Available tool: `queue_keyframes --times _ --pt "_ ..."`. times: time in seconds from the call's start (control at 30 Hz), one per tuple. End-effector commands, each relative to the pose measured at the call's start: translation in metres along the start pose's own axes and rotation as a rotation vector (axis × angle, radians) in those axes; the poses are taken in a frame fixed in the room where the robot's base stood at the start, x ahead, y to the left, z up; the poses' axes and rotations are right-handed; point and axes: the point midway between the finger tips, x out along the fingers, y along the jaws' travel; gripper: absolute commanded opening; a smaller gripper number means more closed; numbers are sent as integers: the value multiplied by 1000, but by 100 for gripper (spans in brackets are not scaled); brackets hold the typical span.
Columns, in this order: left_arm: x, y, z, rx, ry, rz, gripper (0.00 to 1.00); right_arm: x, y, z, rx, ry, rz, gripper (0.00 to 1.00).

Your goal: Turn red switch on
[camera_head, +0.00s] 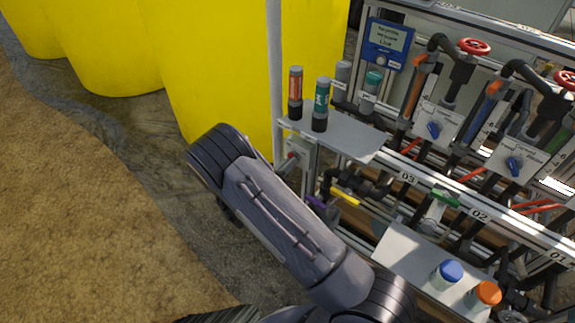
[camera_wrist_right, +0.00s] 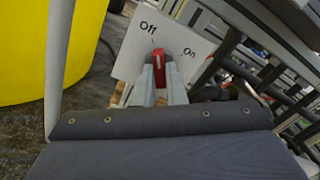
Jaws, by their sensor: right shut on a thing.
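The red switch (camera_wrist_right: 161,66) sits on a white plate (camera_wrist_right: 135,52) marked "Off" at its upper left and "On" at its right. Its handle stands almost upright in the wrist view, its top end below and between the two words, closer to "Off". My right gripper (camera_wrist_right: 166,78) is shut on the red switch, a finger on either side of it. In the head view the red switch (camera_head: 291,156) shows small on the skid's left end, and my right arm hides most of the gripper. My left gripper is not in view.
Yellow tanks (camera_head: 225,75) stand behind and left. A pale post (camera_head: 274,70) rises close to the switch. Above it, a shelf (camera_head: 345,136) holds several capped bottles. Pipes and blue valves (camera_head: 433,129) fill the right. A lower shelf (camera_head: 405,262) holds blue-capped and orange-capped bottles.

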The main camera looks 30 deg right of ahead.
Motion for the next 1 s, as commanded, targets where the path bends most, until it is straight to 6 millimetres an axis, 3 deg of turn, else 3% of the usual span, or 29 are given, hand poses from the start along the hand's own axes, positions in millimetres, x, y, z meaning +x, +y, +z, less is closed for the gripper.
queue_keyframes --times 1.0 --pt "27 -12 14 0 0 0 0 -1 4 -1 960 2 2 0"
